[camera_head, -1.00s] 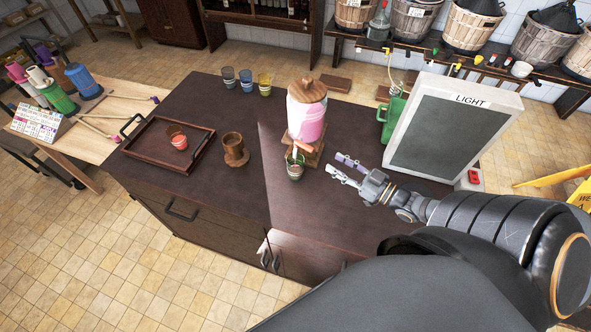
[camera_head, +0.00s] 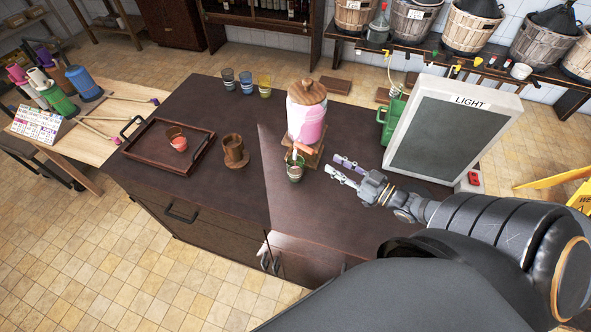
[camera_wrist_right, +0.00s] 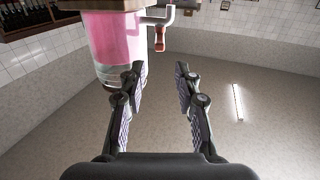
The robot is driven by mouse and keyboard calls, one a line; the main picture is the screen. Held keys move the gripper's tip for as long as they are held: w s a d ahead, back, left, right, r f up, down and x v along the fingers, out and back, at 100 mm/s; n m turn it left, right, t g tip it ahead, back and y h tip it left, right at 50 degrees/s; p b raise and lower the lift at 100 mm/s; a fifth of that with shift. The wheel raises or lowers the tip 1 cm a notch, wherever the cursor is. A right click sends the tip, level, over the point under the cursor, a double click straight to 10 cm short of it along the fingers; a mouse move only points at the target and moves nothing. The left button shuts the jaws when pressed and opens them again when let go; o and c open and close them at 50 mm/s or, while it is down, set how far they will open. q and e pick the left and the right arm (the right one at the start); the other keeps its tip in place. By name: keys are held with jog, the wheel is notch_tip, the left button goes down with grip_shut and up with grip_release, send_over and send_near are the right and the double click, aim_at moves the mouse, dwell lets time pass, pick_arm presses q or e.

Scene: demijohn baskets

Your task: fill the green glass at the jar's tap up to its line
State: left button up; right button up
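The jar (camera_head: 305,120) with a wooden lid and pink liquid stands on a wooden stand (camera_head: 312,156) on the dark counter. Its tap (camera_head: 298,155) faces the front; in the right wrist view, which looks inverted, the tap (camera_wrist_right: 160,20) has a red handle. The green glass (camera_head: 294,172) stands upright on the counter below the tap; its line and fill level are too small to tell. My right gripper (camera_head: 340,168) is open and empty, to the right of the glass and apart from it. Its spread fingers (camera_wrist_right: 158,92) show nothing between them. My left gripper is out of view.
The light box (camera_head: 450,130) and a green can (camera_head: 391,118) stand right of the jar. A wooden tray (camera_head: 150,158) with a small glass (camera_head: 179,143) and a wooden cup (camera_head: 234,150) are at left. Several coloured glasses (camera_head: 246,82) stand at the back. The front counter is clear.

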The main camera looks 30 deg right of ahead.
aim_at(296, 142)
jog(key=b+x, duration=0.1)
jog(key=x, duration=0.3)
jog(key=shift+w+r, duration=0.1)
jog(key=shift+w, duration=0.2)
jog(key=shift+c, duration=0.2)
jog(key=shift+w+a, duration=0.1)
jog(key=shift+w, duration=0.15)
jog(key=shift+w+a, duration=0.1)
jog(key=shift+w, duration=0.05)
jog(key=b+x, duration=0.9)
jog(key=shift+w+f, duration=0.2)
jog(key=shift+f, duration=0.05)
jog(key=shift+w+a+r+b, duration=0.1)
jog(key=shift+w+b, duration=0.05)
jog(key=shift+b, duration=0.2)
jog(key=shift+w+r, duration=0.1)
jog(key=shift+r, duration=0.2)
jog(key=shift+f, duration=0.1)
grip_shut()
